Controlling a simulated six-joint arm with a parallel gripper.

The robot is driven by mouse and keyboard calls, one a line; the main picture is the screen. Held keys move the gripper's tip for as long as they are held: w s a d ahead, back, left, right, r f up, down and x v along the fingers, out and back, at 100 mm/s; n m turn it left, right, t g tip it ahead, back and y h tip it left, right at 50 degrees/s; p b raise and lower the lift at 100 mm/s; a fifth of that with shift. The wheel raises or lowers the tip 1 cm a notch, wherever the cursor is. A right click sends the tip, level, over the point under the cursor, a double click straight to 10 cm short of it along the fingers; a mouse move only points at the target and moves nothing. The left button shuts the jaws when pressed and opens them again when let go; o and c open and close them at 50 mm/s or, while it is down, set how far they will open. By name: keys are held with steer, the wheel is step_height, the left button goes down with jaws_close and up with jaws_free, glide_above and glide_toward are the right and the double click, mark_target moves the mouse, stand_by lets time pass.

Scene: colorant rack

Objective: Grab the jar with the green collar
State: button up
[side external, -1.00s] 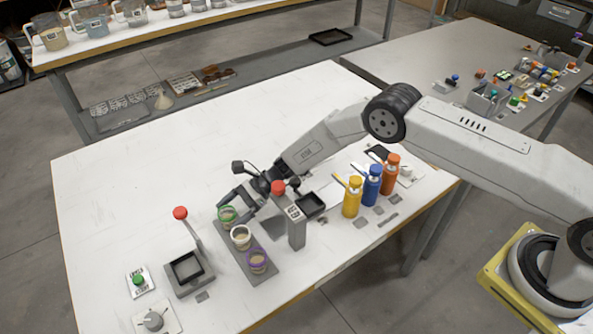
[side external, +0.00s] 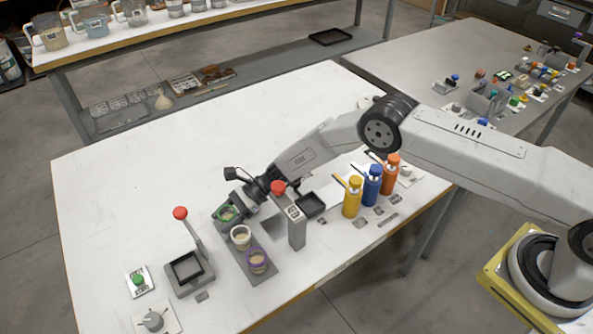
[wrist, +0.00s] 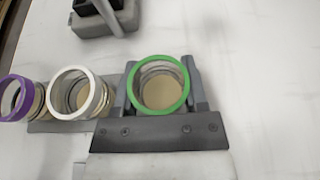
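The jar with the green collar (wrist: 146,110) stands between the two fingers of my gripper (wrist: 161,72) in the wrist view. Its round green collar faces the camera, and pale contents show inside. The fingers lie close along its left and right sides; whether they press on it I cannot tell. In the side view, the green collar (side external: 228,213) shows at the far end of the grey strip (side external: 262,277), with my gripper (side external: 226,216) around it. The jar's lower part is hidden there.
The white-collared jar (side external: 241,237) and purple-collared jar (side external: 257,262) stand beside it on the strip. A grey post with a red knob (side external: 296,228) stands close to my wrist. A tray with a red-knobbed lever (side external: 180,213) is at left. Yellow, blue and orange bottles (side external: 352,198) stand at right.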

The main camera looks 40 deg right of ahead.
jaws_close()
steer(key=shift+r, duration=0.1)
step_height(320, 180, up, 10)
stand_by(0.7)
stand_by(0.5)
